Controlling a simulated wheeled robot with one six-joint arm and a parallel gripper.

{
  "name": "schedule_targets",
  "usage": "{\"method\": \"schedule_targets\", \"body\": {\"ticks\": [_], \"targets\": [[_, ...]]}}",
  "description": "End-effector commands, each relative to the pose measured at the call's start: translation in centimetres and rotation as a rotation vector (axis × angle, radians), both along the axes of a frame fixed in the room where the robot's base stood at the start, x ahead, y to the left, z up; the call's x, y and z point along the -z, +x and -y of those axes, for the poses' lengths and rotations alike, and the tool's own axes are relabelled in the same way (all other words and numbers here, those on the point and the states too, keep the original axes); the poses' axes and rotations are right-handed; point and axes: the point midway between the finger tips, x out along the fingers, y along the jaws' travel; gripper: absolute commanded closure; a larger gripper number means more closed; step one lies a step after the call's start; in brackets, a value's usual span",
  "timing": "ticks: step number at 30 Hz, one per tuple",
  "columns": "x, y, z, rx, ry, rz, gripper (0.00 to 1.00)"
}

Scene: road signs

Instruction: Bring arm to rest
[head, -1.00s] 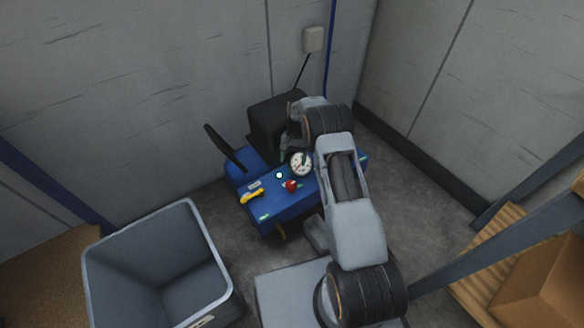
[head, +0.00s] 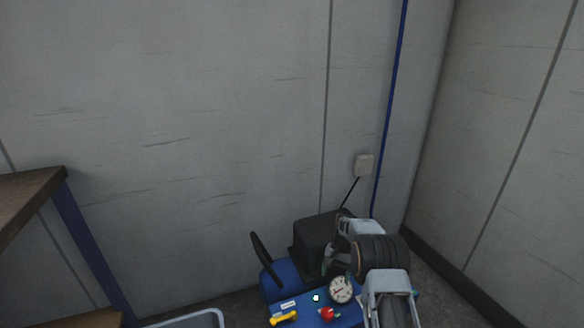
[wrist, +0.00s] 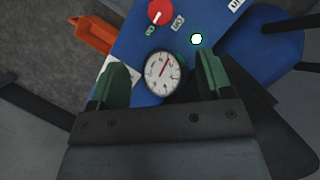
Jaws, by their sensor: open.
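My gripper (wrist: 158,82) shows in the wrist view with its two green-padded fingers spread apart and nothing between them touching. It hangs over a blue machine (wrist: 130,42). A round white gauge (wrist: 163,73) on the machine shows between the fingers, below them. In the head view the blue machine (head: 284,275) stands at the bottom, with the gauge (head: 341,289), a red knob (head: 327,314) and a yellow handle (head: 283,318) on it. My arm reaches over its right side there, and the fingertips are mostly hidden behind the wrist.
A grey bin (head: 190,320) shows its rim at the bottom edge. A wooden shelf (head: 32,194) with a blue post stands at the left. A white wall box (head: 364,165) has a black cable running down to the machine. Walls close off the back and right.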

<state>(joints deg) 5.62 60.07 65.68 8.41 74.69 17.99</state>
Motion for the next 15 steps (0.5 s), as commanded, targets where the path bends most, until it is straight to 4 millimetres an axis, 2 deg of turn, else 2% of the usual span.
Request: {"method": "schedule_targets", "body": {"ticks": [1,2,4,8,9,12,15], "targets": [[-3.2,0.0,-0.1,-0.011,-0.003,0.022,0.28],[-4.8,-0.1,-0.2,-0.019,-0.005,0.036,0.28],[-9.5,-0.7,-0.4,-0.041,-0.011,0.074,0.28],[-19.9,-2.9,-0.9,-0.1,-0.028,0.165,0.28],[-23.1,-3.8,-1.1,-0.119,-0.034,0.195,0.28],[-30.4,-6.7,-1.5,-0.17,-0.05,0.271,0.28],[-37.0,-10.1,-1.9,-0.221,-0.066,0.346,0.28]]}}
